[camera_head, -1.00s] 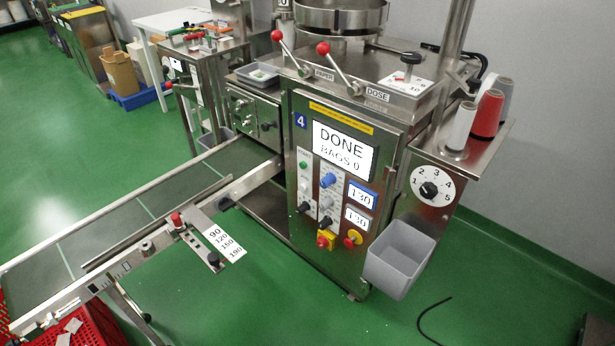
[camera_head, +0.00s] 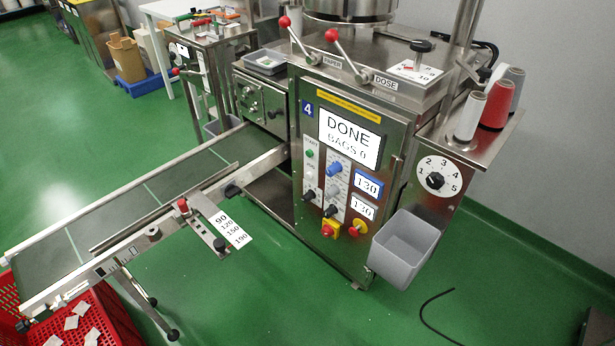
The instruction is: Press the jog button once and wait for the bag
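The teabag machine's control panel (camera_head: 345,205) faces me in the middle of the head view. A green button (camera_head: 309,154) sits at the top of the left button column under a START label. The jog button (camera_head: 309,181) appears as a pale button below it, under small lettering that seems to read JOG. The conveyor belt (camera_head: 150,190) runs from the machine to the lower left, and no bag shows on it. Neither gripper is in view.
A red crate (camera_head: 125,318) with several white teabags stands at the belt's lower end. A grey bin (camera_head: 404,250) hangs on the machine's right. Thread spools (camera_head: 496,104) stand on the right shelf. The green floor (camera_head: 260,300) in front is clear, with a black cable (camera_head: 424,310) at right.

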